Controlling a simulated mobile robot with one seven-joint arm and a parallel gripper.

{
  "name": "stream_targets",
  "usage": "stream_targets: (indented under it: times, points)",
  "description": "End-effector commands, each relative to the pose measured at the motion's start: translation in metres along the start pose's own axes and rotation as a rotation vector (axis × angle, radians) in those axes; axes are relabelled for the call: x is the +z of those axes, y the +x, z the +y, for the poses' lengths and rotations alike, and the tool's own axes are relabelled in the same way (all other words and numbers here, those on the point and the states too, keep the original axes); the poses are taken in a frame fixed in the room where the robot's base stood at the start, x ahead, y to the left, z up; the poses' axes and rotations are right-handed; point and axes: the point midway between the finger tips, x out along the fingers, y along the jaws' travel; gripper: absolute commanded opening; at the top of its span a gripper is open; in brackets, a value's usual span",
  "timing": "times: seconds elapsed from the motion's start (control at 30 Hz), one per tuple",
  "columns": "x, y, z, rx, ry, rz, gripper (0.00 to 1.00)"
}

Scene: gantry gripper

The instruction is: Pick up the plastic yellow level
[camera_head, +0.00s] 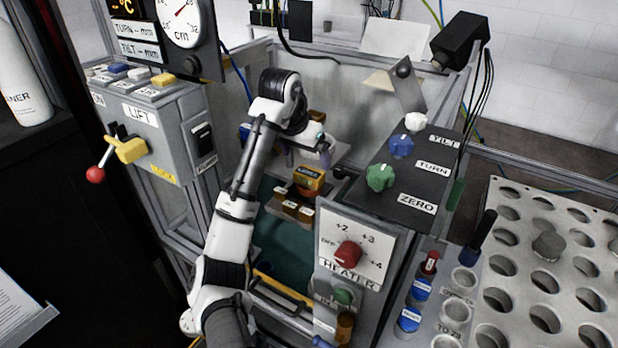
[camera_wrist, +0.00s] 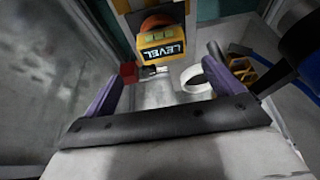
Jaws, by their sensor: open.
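The yellow level (camera_head: 309,178) sits inside the machine enclosure, above a row of small brown labelled blocks. In the wrist view the level (camera_wrist: 163,47) is at the top centre, with its LEVEL label facing the camera and an orange-red part behind it. My gripper (camera_head: 307,157) is just above and behind the level in the head view. In the wrist view my gripper (camera_wrist: 160,88) has its two purple fingers spread wide, with the level beyond them and roughly in line with the gap. Nothing is held. Contact between fingers and level does not show.
A white ring (camera_wrist: 194,78) and a red block (camera_wrist: 128,73) lie beyond the fingers. The heater panel (camera_head: 352,250) stands in front, the knob panel (camera_head: 405,188) at right and the lift box (camera_head: 160,125) at left. Enclosure walls leave little side room.

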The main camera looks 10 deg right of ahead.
Motion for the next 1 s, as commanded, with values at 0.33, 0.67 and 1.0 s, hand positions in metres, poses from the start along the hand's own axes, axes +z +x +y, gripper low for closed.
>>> stream_targets:
  times: [0.33,0.67,1.0]
  points:
    - [0.002,0.032,-0.002,-0.001,-0.002,-0.001,0.93]
    - [0.005,0.073,-0.004,-0.001,-0.001,-0.001,0.93]
    - [0.005,0.075,-0.004,-0.001,0.000,0.001,0.80]
